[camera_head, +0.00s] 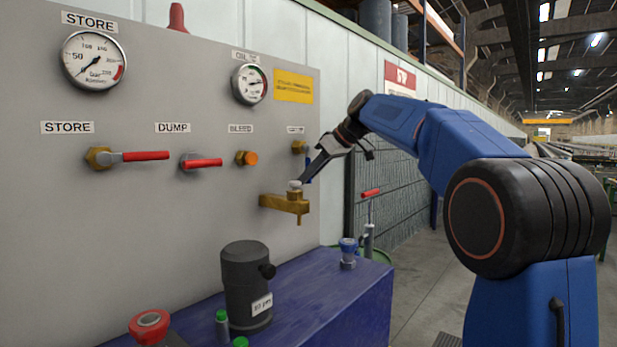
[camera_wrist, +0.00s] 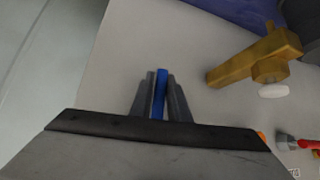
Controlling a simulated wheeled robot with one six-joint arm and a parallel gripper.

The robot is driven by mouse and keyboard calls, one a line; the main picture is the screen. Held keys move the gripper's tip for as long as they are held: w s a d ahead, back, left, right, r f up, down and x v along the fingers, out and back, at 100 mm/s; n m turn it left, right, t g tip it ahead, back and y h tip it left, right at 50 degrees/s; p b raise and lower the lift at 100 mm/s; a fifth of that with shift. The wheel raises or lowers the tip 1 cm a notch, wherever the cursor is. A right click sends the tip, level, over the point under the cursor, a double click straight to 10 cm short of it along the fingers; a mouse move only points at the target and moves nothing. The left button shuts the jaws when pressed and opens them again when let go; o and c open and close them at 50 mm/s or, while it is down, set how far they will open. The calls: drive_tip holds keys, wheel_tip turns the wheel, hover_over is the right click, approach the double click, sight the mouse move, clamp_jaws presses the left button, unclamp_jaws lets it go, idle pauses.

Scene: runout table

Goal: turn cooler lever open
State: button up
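The blue lever (camera_head: 308,172) hangs downward below a small brass valve (camera_head: 298,147) at the right edge of the grey panel. The label above that valve is too small to read. My gripper (camera_head: 300,180) reaches in from the right at the lever and partly hides it. In the wrist view the blue lever (camera_wrist: 160,92) stands between the two dark fingers, which lie close against both its sides with no clear gap. My gripper (camera_wrist: 160,100) looks shut on it.
A brass tap (camera_head: 285,203) juts out just below my gripper. Red STORE (camera_head: 145,156) and DUMP (camera_head: 205,163) levers and an orange BLEED knob (camera_head: 250,158) are further left. A black canister (camera_head: 246,280) stands on the blue bench (camera_head: 335,300) below.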

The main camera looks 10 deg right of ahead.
drive_tip(key=o, duration=0.3)
drive_tip(key=shift+d+r, duration=0.1)
drive_tip(key=v, duration=1.7)
drive_tip(key=shift+s, duration=0.1)
drive_tip(key=s+f+m+h, duration=0.2)
drive_tip(key=s+f+m, duration=0.1)
drive_tip(key=s+f, duration=1)
drive_tip(key=s+a+f+m+g+h, duration=0.1)
drive_tip(key=s+f+m+h, duration=0.1)
drive_tip(key=s+f, duration=1.1)
drive_tip(key=s+f+m+h, duration=0.2)
drive_tip(key=s+f+m, duration=0.2)
drive_tip(key=s+f, duration=0.9)
wheel_tip(320, 180, down, 10)
drive_tip(key=shift+s+a+f+h, duration=0.1)
drive_tip(key=shift+s+a+h, duration=0.05)
drive_tip(key=shift+a+h, duration=0.2)
